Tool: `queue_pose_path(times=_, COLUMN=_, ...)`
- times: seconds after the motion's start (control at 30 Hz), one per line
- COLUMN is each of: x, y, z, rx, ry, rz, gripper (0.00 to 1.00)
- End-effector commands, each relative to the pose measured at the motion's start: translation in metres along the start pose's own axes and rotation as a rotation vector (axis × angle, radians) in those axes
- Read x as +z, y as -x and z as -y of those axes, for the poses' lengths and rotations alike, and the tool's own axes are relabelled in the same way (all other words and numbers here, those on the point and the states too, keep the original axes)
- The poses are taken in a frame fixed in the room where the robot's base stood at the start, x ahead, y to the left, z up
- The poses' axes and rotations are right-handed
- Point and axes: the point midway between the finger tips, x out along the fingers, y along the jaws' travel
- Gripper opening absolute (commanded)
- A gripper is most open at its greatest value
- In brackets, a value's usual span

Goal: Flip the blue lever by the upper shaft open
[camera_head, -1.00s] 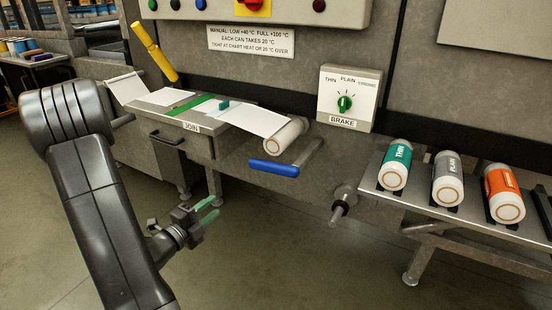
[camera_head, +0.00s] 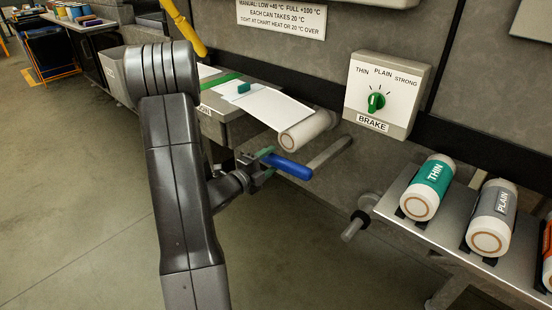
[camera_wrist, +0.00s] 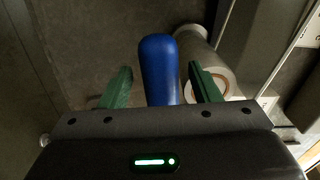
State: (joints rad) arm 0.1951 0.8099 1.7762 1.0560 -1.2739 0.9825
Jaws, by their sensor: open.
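The blue lever (camera_head: 290,166) sticks out below the paper roll in the head view. My gripper (camera_head: 267,163) is at the lever's left end, its green-tipped fingers apart. In the wrist view the blue lever (camera_wrist: 159,68) stands between the two green fingers of my gripper (camera_wrist: 163,88), with a visible gap on the left side and a smaller one on the right. I cannot tell whether either finger touches it. The upper shaft (camera_head: 306,130) carries a white roll with paper running over it. The lever's mount is partly hidden.
A brake box (camera_head: 386,92) with a green knob is on the wall to the right. A lower shaft (camera_head: 357,222) projects below it. A shelf (camera_head: 437,237) holds labelled rolls at the right. A yellow handle (camera_head: 184,28) stands at the upper left. Open floor lies below.

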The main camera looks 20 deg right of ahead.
Motion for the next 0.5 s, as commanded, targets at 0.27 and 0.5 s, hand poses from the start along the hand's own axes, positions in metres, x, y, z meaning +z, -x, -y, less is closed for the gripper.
queue_pose_path(times=0.27, x=0.000, y=-0.030, z=0.000, rx=-0.001, ry=0.000, rz=-0.001, gripper=0.56)
queue_pose_path(times=0.5, x=0.000, y=-0.032, z=0.000, rx=0.000, ry=0.001, rz=0.000, gripper=0.56)
